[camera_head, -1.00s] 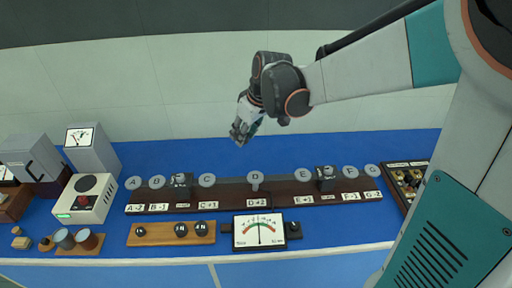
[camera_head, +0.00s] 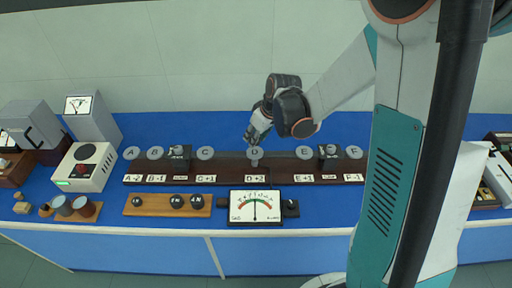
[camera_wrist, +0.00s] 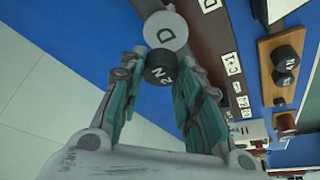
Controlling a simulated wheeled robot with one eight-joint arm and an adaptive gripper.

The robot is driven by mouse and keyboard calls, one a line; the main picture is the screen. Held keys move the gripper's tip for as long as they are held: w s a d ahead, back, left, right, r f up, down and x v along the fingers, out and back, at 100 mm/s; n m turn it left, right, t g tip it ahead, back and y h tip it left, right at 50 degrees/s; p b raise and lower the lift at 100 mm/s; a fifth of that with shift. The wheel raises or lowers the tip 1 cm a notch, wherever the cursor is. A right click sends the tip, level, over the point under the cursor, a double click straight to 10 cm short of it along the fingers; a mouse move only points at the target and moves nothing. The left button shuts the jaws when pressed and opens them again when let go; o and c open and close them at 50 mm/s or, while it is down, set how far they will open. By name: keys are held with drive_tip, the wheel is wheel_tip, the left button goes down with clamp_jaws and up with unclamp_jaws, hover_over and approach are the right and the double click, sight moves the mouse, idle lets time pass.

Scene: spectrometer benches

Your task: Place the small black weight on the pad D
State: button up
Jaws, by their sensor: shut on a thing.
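My gripper (camera_head: 252,138) is at pad D (camera_head: 255,153), just above and behind it in the head view. In the wrist view its teal fingers are shut on the small black weight (camera_wrist: 160,67), marked 2 N. The weight is beside the lower edge of the white round pad D (camera_wrist: 167,27) in that picture and overlaps it slightly. I cannot tell whether the weight touches the pad. In the head view the weight is hidden by the gripper or too small to make out.
Pad D stands on a dark beam (camera_head: 225,170) with other lettered round pads, including C (camera_head: 205,153) and E (camera_head: 304,153). A wooden holder (camera_head: 156,208) carries black weights. A dial meter (camera_head: 255,206) stands in front of D.

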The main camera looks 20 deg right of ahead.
sight(256, 153)
drive_tip(key=shift+f+b, duration=0.5)
drive_tip(key=shift+f, duration=1.75)
drive_tip(key=shift+f, duration=0.1)
drive_tip(key=shift+f, duration=0.15)
drive_tip(key=o, duration=1.2)
drive_tip(key=shift+r, duration=0.2)
